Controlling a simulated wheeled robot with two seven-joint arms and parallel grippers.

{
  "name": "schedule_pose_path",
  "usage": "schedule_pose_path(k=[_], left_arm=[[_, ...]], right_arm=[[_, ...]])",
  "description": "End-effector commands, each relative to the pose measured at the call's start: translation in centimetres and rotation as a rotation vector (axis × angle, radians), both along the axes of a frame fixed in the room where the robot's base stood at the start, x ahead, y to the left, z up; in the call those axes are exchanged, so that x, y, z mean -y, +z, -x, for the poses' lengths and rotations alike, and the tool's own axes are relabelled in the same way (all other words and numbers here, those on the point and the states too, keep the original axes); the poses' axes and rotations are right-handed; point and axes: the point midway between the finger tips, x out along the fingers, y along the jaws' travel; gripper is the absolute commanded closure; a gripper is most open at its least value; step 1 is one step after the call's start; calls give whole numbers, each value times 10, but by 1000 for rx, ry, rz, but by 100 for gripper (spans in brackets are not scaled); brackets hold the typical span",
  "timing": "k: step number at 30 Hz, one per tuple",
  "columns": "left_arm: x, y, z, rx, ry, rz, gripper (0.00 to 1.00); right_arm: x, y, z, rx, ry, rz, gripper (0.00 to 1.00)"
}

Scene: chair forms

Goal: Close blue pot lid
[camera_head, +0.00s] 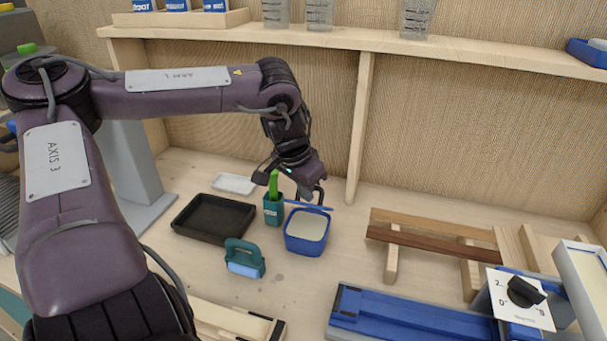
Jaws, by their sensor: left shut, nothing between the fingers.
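The blue pot (291,243) stands on the bench near the middle and is open. A pale, cream-coloured surface shows inside it. A thin blue strip at its back rim, seen nearly edge-on, looks like the lid (318,207); its exact angle is hard to tell. My left gripper (318,199) is shut and empty, right behind and above the strip. I cannot tell whether its fingers touch the lid. My right gripper is not in view.
A teal pot with a green item (273,207) stands close to the blue pot's left. A black tray (214,219) and a teal-handled tool (244,260) lie further left. A wooden rack (433,242) and a blue rail device (400,318) are at right. A shelf (350,38) runs above.

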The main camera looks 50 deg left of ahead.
Motion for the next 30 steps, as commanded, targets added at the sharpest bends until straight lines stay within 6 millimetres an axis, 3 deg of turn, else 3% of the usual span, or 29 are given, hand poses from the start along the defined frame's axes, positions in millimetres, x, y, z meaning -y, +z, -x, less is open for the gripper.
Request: schedule_pose_path(k=[11,18,30], left_arm=[[-1,56,-5,20,-1,-2,100],[-1,85,-5,22,-1,-3,100],[-1,89,-4,21,-1,-2,100]], right_arm=[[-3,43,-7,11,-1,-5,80],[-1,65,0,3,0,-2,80],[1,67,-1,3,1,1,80]])
